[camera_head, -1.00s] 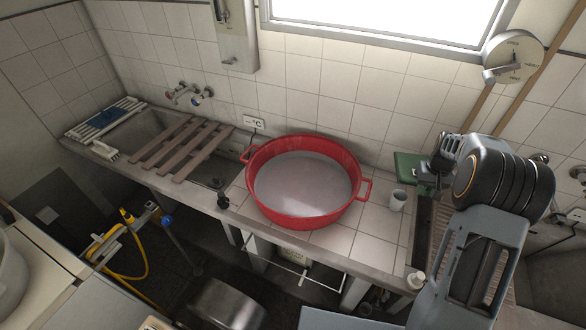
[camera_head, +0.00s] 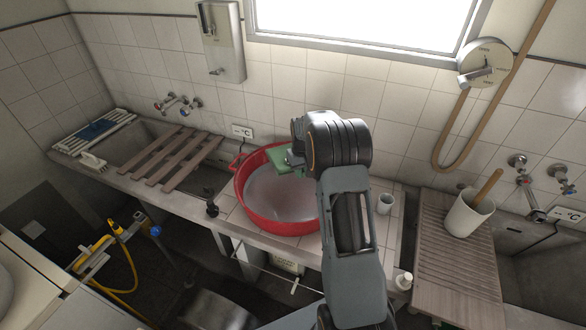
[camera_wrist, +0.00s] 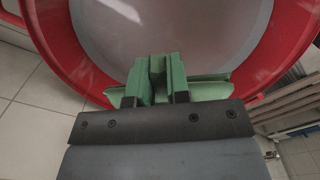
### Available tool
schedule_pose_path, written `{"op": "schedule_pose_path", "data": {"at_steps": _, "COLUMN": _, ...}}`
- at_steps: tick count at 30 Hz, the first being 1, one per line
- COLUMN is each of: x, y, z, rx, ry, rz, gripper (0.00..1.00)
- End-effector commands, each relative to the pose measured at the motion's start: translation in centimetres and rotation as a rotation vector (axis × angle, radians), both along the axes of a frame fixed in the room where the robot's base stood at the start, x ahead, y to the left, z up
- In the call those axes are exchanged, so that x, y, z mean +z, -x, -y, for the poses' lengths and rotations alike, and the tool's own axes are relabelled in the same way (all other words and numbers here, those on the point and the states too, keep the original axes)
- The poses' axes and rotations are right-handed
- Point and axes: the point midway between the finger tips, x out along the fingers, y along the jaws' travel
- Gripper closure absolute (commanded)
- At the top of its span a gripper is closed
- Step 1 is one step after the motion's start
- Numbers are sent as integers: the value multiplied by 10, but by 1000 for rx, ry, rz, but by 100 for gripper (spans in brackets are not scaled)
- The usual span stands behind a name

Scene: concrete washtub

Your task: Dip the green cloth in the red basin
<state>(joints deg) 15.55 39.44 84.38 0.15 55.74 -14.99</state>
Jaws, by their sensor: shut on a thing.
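The red basin (camera_head: 262,218) stands on the tiled counter, with a pale grey surface inside it. Its red wall also shows in the wrist view (camera_wrist: 68,52). My gripper (camera_head: 296,157) is over the basin's back right part, shut on the green cloth (camera_head: 281,158). In the wrist view the cloth (camera_wrist: 210,89) is bunched between the fingers of my gripper (camera_wrist: 162,92) and spreads to both sides, in front of the grey surface. I cannot tell whether the cloth touches that surface. My arm hides the basin's right side.
A white pot with a wooden handle (camera_head: 468,215) stands on a ribbed board (camera_head: 455,262) farther right. Brown wooden slats (camera_head: 172,158) span the sink at left.

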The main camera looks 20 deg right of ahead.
Motion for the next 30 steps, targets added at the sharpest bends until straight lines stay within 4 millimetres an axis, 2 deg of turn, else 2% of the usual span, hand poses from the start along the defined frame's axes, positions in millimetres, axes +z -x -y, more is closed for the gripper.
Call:
{"op": "schedule_pose_path", "data": {"at_steps": 8, "x": -28, "y": -2, "z": -12, "rx": 21, "ry": 0, "rz": -1, "gripper": 100}}
{"op": "schedule_pose_path", "data": {"at_steps": 30, "x": -106, "y": -1, "z": -9, "rx": 16, "ry": 0, "rz": -1, "gripper": 100}}
